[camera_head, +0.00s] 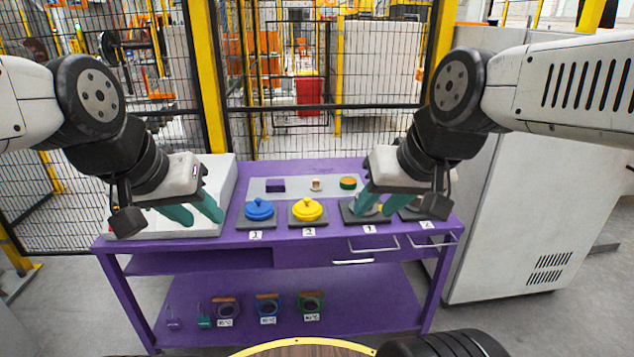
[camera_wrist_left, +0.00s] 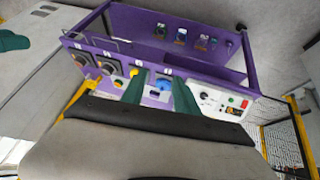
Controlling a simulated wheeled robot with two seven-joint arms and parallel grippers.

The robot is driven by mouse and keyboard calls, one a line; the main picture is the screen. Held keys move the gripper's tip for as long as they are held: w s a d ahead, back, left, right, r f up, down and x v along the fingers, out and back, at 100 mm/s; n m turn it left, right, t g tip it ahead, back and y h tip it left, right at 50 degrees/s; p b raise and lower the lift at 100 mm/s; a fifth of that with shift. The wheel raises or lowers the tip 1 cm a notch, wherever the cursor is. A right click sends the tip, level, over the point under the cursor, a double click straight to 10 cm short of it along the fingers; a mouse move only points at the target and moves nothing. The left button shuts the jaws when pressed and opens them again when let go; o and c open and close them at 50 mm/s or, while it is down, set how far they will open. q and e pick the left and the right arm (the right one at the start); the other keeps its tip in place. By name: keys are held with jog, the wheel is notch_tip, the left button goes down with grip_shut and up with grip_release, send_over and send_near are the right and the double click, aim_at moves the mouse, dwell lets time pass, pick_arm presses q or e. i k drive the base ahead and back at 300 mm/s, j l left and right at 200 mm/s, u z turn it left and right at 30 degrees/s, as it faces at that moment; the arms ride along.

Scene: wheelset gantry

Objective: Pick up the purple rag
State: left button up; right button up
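A small purple block-shaped item (camera_head: 275,185), which looks like the folded purple rag, lies on a grey mat (camera_head: 258,195) at the back of the purple table. My left gripper (camera_head: 200,214) is over the white box at the table's left, left of the rag and apart from it. Its teal fingers are spread and empty; they also show in the left wrist view (camera_wrist_left: 160,85). My right gripper (camera_head: 381,204) is above the right part of the table, to the right of the rag. Its teal fingers look parted with nothing held; the wrist partly hides one finger.
A beige item (camera_head: 316,184) and a green-orange item (camera_head: 348,183) share the mat. A blue lid (camera_head: 259,209) and a yellow lid (camera_head: 307,209) stand in front. A white box (camera_head: 222,185) stands at left. A lower shelf (camera_head: 375,295) holds several items. A grey cabinet (camera_head: 520,220) stands at right.

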aim_at(272, 185)
jog(key=i+j+z, duration=0.25)
jog(key=i+j, duration=0.15)
jog(key=i+j+z, duration=0.25)
jog(key=i+j, duration=0.15)
jog(key=i+j+z, duration=0.25)
jog(key=j, duration=0.35)
jog(key=i+l, duration=0.05)
jog(key=i, duration=0.05)
